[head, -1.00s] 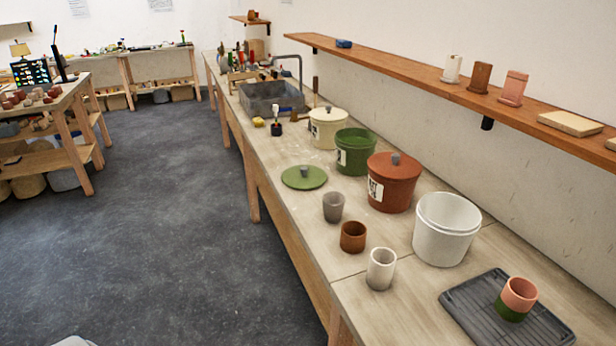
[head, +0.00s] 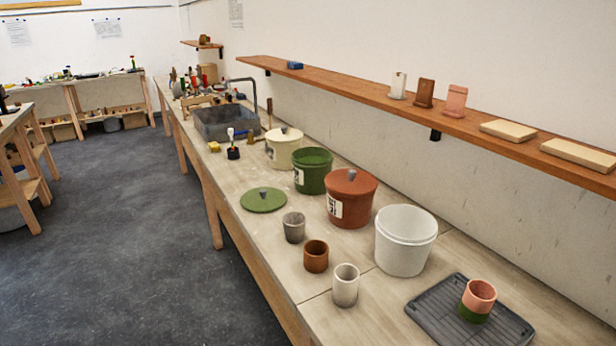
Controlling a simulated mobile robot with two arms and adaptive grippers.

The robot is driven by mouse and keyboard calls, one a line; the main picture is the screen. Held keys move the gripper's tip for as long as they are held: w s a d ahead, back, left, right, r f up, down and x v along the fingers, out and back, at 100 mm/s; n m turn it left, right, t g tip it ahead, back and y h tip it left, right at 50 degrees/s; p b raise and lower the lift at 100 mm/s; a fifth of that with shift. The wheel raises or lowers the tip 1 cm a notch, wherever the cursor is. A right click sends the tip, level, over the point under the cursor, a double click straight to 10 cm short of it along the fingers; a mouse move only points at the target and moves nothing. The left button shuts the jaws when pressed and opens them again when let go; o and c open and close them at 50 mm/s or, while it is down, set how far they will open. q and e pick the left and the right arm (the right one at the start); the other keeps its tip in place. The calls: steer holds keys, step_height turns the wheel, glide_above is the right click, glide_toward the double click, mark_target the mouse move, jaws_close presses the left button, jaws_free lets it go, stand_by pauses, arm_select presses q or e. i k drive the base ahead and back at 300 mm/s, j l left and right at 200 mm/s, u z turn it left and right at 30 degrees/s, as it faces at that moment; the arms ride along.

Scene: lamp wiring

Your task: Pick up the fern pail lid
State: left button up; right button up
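The fern pail lid is a flat green disc (head: 250,202) with a grey knob, lying on the bench near its front edge in the head view. The green pail (head: 313,174) stands behind it to the right, open at the top, with a white label on its side. Neither of my grippers is in the head view.
A grey cup (head: 294,227), a brown cup (head: 316,256) and a white cup (head: 345,286) stand in front of a lidded red pail (head: 351,201) and a white bucket (head: 404,245). A lidded cream pail (head: 283,151) and a sink (head: 222,124) are farther back. Open floor (head: 120,260) lies left.

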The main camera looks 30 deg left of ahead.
mark_target(261, 199)
steer(key=u, duration=1.55)
steer(key=i+j+u, duration=0.3)
steer(key=i, duration=0.5)
steer(key=i+u, duration=0.35)
steer(key=i, duration=2.8)
steer(key=i+z, duration=0.15)
steer(key=z, duration=0.3)
steer(key=i+j+z, duration=0.1)
steer(key=z, duration=0.35)
steer(key=i+j+z, duration=0.15)
steer(key=z, duration=0.25)
steer(key=i+j+z, duration=0.2)
steer(key=z, duration=0.25)
